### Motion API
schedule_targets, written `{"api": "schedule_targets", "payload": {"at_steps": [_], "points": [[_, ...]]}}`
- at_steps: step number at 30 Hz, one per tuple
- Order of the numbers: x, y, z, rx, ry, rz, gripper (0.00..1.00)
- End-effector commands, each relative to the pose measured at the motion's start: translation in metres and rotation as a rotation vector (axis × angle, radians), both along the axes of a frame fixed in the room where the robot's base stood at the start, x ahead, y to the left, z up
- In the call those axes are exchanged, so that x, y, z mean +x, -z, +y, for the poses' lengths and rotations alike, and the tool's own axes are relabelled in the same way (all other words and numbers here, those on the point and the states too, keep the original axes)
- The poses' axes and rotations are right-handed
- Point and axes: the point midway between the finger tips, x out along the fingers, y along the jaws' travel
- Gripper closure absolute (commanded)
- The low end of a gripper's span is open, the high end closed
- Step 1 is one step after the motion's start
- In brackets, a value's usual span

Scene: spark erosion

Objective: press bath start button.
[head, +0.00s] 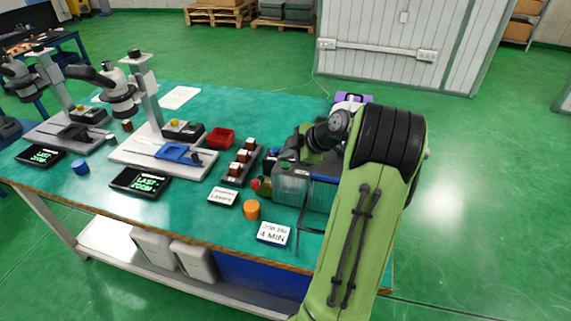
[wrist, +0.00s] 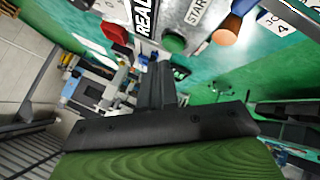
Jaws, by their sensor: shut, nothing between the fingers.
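The bath unit (head: 290,188) is a clear-sided box on the green table, in front of my arm in the head view. In the wrist view a round green button (wrist: 173,43) sits on a pale panel beside lettering that reads START. In the head view my arm ends near the bath, and the fingertips are not clearly visible.
An orange round piece (head: 252,210) and a "4 MIN" card (head: 273,233) stand in front of the bath. The table front edge is close to the cards.

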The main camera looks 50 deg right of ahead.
Motion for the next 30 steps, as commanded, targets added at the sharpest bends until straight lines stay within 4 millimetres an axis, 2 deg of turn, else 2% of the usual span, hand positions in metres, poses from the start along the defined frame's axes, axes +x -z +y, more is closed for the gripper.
{"api": "schedule_targets", "payload": {"at_steps": [30], "points": [[-0.0001, 0.0081, -0.0001, -0.001, -0.001, 0.0, 1.0]]}}
